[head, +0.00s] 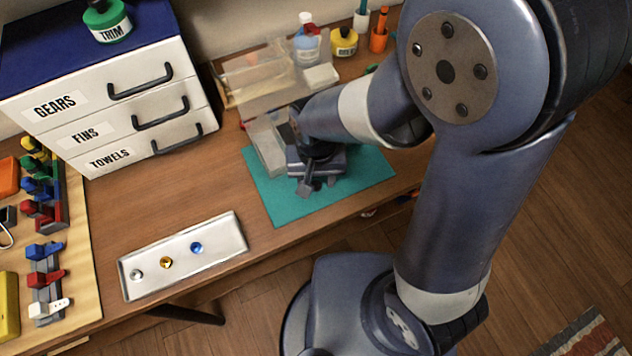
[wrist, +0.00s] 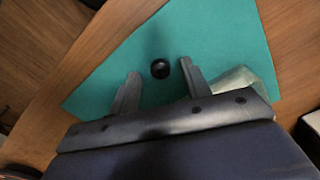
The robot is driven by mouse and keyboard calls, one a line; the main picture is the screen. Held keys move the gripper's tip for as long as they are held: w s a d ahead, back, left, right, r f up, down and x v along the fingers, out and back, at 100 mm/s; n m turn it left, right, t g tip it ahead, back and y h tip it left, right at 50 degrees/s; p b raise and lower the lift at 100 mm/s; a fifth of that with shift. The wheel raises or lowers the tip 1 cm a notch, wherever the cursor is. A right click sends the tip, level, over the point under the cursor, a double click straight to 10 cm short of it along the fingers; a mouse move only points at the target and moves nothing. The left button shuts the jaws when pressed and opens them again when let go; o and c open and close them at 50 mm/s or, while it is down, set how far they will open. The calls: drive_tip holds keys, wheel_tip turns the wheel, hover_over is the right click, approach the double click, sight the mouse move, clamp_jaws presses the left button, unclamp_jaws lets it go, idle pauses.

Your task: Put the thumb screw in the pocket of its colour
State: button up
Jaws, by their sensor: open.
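A small round black object (wrist: 160,68), perhaps a thumb screw, shows over the teal mat (wrist: 215,40) in the wrist view. It lies between the fingertips of my gripper (wrist: 159,71), which is open. I cannot tell its height above the mat. In the head view my gripper (head: 309,187) is over the teal mat (head: 365,175), and the black object is not distinguishable there. A silver piece (head: 137,275), a gold piece (head: 166,262) and a blue piece (head: 196,247), looking like small screws, sit in a row on a pale metal tray (head: 228,230).
A clear box (head: 266,145) stands at the mat's left edge, close to my gripper. A drawer cabinet (head: 105,130) stands at the left. Bottles (head: 306,47) and a clear-lidded case (head: 265,82) are at the back. Bare wood lies between tray and mat.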

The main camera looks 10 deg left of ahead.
drive_tip(key=shift+f, duration=0.1)
clamp_jaws()
idle(0.4)
